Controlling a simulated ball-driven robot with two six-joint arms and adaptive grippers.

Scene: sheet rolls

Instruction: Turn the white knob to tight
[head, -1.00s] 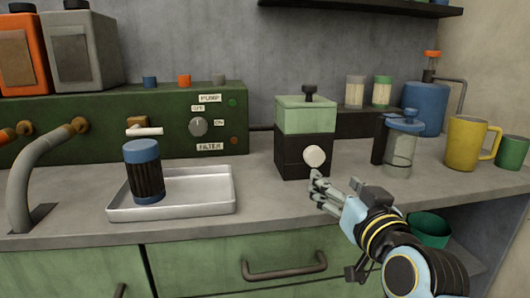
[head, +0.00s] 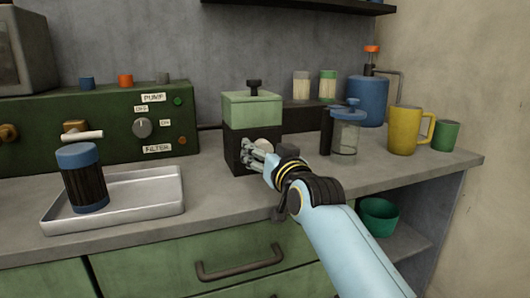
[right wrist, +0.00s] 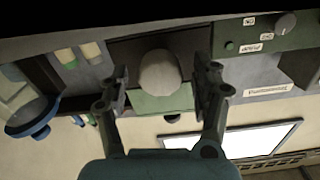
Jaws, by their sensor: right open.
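The white knob (head: 261,132) is on the front of the dark lower half of a box with a pale green top (head: 252,110). In the head view my right gripper (head: 251,152) is at the knob and partly hides it. In the right wrist view the round knob (right wrist: 160,73) shows between the two spread fingers of my right gripper (right wrist: 164,78). The gripper is open, with a gap on both sides of the knob in that view. I cannot tell how deep the fingers reach around it. No tight mark is readable. My left gripper is not in view.
A clear jar with a blue lid (head: 346,135) stands right of the box, with a yellow mug (head: 405,130) beyond. A metal tray (head: 150,197) holding a blue-capped cylinder (head: 82,178) is at left. The green pump panel (head: 50,130) stands behind.

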